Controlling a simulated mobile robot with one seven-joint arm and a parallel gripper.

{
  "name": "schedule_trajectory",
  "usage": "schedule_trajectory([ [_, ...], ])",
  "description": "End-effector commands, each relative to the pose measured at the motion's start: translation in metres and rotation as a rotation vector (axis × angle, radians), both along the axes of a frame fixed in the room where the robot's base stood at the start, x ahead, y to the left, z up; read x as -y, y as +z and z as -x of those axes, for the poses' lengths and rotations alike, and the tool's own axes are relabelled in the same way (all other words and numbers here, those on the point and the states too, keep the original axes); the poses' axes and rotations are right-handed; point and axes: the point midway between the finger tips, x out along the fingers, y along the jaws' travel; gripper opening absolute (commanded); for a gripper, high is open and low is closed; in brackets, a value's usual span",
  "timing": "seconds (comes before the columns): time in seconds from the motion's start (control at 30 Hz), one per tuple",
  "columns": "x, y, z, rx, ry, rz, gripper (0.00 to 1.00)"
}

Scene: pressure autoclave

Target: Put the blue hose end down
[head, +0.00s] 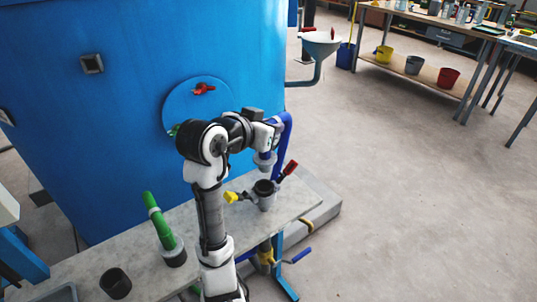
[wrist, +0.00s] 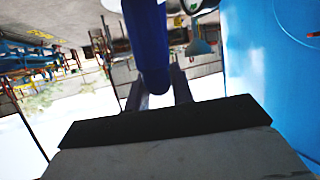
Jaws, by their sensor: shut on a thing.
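The blue hose (head: 287,128) is held at the end of my arm, above the bench. My gripper (head: 275,126) is shut on it near its end. In the wrist view the blue hose (wrist: 147,45) passes between the two fingers of my gripper (wrist: 158,92). The grey hose end (head: 264,161) points down. It hangs above a dark-mouthed grey fitting (head: 265,190) on the bench, with a gap that seems small. The fitting has a yellow handle (head: 231,197) at its left and a red-handled lever (head: 290,168) at its right.
A green hose (head: 157,220) stands in a grey socket on the bench (head: 215,232), near an empty dark cup (head: 115,283). The big blue vessel (head: 130,90) rises behind my arm. A grey funnel (head: 320,45) stands beyond it. Open floor lies to the right.

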Motion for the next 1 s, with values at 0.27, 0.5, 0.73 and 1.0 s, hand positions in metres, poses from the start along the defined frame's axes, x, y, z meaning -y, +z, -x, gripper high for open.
schedule_trajectory([
  [0.27,-0.001,-0.042,0.0,0.001,0.001,0.001,0.0],
  [0.5,0.0,-0.065,0.0,-0.002,0.001,0.002,0.0],
  [0.73,0.0,-0.084,0.0,0.002,0.001,0.0,0.0],
  [1.0,0.0,-0.084,0.0,0.002,0.001,-0.001,0.35],
])
